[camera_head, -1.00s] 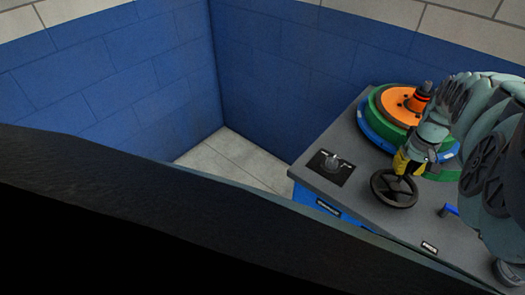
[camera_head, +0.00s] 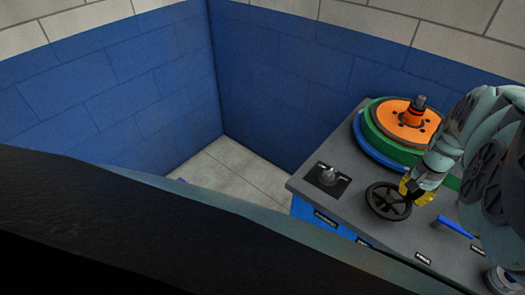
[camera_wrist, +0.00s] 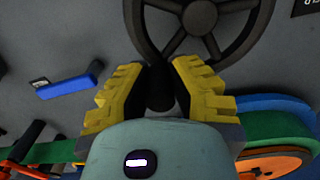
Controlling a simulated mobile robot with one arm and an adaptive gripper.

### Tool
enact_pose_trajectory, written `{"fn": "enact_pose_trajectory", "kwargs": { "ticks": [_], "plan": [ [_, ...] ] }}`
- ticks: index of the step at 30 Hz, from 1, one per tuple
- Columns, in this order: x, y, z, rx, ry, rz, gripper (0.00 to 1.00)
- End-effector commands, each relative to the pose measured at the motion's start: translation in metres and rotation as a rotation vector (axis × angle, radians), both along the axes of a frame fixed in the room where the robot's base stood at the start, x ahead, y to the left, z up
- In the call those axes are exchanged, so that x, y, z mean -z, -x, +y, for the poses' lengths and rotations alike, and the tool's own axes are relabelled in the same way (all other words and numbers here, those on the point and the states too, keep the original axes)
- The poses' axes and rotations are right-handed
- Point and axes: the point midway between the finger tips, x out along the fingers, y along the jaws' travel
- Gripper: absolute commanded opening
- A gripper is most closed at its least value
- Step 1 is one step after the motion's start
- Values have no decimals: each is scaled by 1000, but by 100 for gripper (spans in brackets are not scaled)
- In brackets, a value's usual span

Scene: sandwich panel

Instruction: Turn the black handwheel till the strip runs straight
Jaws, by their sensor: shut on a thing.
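The black handwheel (camera_head: 388,201) has spokes and stands on the grey panel top. It also shows at the top of the wrist view (camera_wrist: 200,16). My gripper (camera_head: 413,188) is at the wheel's right rim in the head view. In the wrist view its yellow fingers (camera_wrist: 160,88) are closed around the wheel's dark upright knob (camera_wrist: 160,92). A green band (camera_wrist: 55,152), which may be the strip, runs along the bottom left of the wrist view. My gripper hides its middle, so I cannot tell whether it runs straight.
Stacked blue, green and orange discs (camera_head: 402,118) with a central post stand behind the wheel. A knob on a black plate (camera_head: 328,176) is to its left. A blue lever (camera_head: 457,227) lies to its right. Blue walls (camera_head: 270,95) close the back.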

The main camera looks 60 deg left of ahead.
Motion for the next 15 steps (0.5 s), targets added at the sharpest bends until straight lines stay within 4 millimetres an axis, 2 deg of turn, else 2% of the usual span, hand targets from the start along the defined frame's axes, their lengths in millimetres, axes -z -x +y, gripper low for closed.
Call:
{"fn": "enact_pose_trajectory", "kwargs": {
  "ticks": [15],
  "plan": [
    [2,3,-1,50,1,0,0]
  ]
}}
